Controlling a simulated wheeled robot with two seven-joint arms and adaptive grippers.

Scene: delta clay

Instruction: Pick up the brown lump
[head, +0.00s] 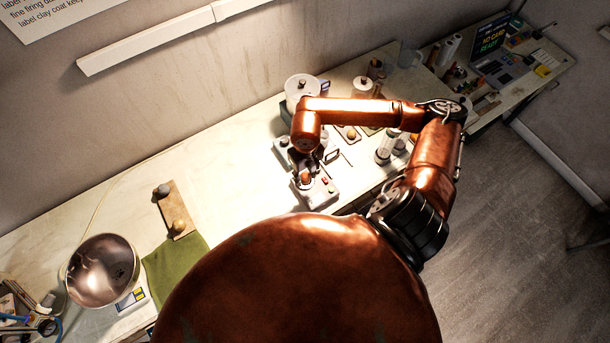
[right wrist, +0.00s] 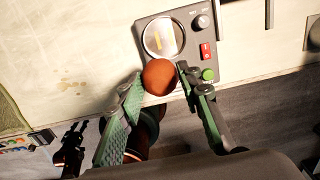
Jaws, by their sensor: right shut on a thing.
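The brown lump (right wrist: 159,77) is a smooth, round, reddish-brown ball between the fingertips of my right gripper (right wrist: 160,74) in the right wrist view. The gripper is shut on it, one green-padded finger on each side. In the head view the lump (head: 305,177) shows small under my right gripper (head: 306,168), over a grey device (head: 320,194) on the bench. The device's round plate lies just beyond the lump in the wrist view; I cannot tell whether the lump touches the device.
A wooden board (head: 172,205) with two small lumps lies left on the bench. A white tub (head: 301,85) stands behind my right gripper. The bench between board and device is clear.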

